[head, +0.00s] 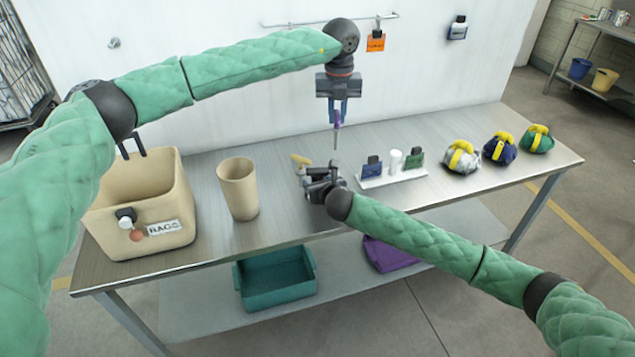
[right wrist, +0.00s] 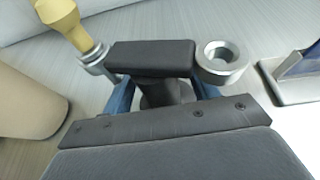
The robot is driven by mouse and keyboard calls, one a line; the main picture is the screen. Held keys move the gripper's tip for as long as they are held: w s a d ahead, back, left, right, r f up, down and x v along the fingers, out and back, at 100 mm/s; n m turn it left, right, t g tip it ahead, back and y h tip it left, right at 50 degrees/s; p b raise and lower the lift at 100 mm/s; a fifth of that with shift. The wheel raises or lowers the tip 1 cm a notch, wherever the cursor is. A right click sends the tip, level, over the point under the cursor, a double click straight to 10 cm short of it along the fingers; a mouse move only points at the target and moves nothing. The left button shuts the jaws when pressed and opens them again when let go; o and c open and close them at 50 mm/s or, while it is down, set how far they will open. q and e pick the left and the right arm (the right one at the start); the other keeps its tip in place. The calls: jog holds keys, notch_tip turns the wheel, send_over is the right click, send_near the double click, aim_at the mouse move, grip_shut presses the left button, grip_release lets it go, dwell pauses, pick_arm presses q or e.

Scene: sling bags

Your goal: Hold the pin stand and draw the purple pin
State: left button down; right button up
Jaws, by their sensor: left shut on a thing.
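My left gripper (head: 338,108) is shut on the purple pin (head: 337,118), which hangs upright with its metal shaft down, just above the pin stand. The pin stand (head: 318,172) is small, dark and low, largely hidden by my right gripper (head: 318,184). In the right wrist view the stand shows as a black bar (right wrist: 153,54) with a metal ring at each end. The right ring (right wrist: 222,62) is empty; a yellow-handled pin (right wrist: 66,20) stands in the left one. My right gripper's blue fingers (right wrist: 162,92) are apart at the bar's ends; contact is unclear.
A beige rag bin (head: 150,205) and a tan cup (head: 238,188) stand left of the stand. A white holder (head: 392,178) with several small items is close on the right. Several bags (head: 500,148) lie farther right. Bare table lies in front of the holder.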

jog(key=shift+s+r, duration=0.1)
jog(key=v, duration=0.7)
jog(key=shift+s+d+r, duration=0.1)
jog(key=shift+s+d, duration=0.05)
jog(key=shift+s, duration=0.05)
jog(key=s+a+r+m+y, duration=0.2)
jog(key=a+r+m+y, duration=0.6)
jog(key=a+r, duration=0.3)
jog(key=shift+a+r, duration=0.2)
jog(key=shift+r, duration=0.65)
